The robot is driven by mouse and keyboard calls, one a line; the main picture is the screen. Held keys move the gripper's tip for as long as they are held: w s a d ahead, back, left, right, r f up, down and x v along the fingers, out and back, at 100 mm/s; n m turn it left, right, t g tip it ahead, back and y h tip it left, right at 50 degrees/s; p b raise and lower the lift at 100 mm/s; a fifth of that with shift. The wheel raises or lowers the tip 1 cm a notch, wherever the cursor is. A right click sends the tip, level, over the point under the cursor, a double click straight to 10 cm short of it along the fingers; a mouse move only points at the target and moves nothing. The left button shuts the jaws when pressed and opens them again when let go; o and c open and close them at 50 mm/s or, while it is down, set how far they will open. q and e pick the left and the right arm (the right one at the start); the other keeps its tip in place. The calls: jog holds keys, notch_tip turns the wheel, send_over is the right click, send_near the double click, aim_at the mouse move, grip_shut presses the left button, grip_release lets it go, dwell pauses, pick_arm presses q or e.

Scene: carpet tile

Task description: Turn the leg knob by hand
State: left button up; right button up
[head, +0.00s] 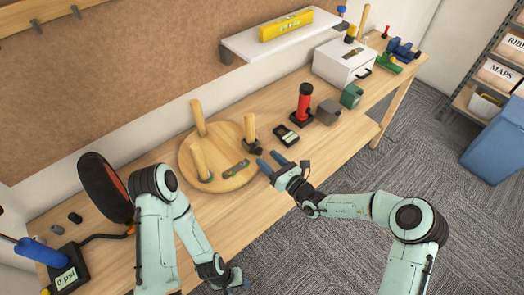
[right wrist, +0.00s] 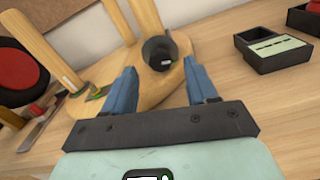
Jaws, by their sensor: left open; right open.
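A round wooden stool top (head: 223,184) lies on the bench with three wooden legs standing up from it. The right-hand leg (head: 250,125) has a dark knob (head: 255,147) at its base. In the right wrist view the knob (right wrist: 158,54) shows as a dark round piece just beyond and between the blue fingers. My right gripper (head: 268,158) is open and empty, close to the knob at the stool top's right edge; contact cannot be told. My left gripper (head: 238,281) is low at the bottom edge, partly cut off, away from the stool.
A black tray (head: 286,135), a red-and-black tool (head: 304,104) and grey and green blocks stand to the right. A wheel (head: 103,187) and a pump gauge (head: 66,279) are at the left. Bare bench lies in front of the stool.

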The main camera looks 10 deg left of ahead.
aim_at(260, 152)
jog(key=x, duration=0.4)
jog(key=shift+w+p, duration=0.1)
jog(key=shift+p, duration=0.3)
pick_arm(q)
jog(key=shift+w+r, duration=0.65)
jog(key=shift+r, duration=0.15)
pick_arm(e)
jog(key=c, duration=1)
jog(key=n+b, duration=0.1)
jog(key=b, duration=0.1)
jog(key=n+b, duration=0.1)
jog(key=b, duration=0.1)
jog(key=shift+s+f, duration=0.2)
jog(key=shift+f, duration=0.05)
jog(key=shift+a+r+n+b, duration=0.1)
jog(key=shift+r+n+b, duration=0.05)
jog(key=shift+n+b, duration=0.25)
pick_arm(q)
jog(key=s+f, duration=0.4)
jog(key=f, duration=0.2)
pick_arm(e)
jog(key=shift+w+r, duration=0.1)
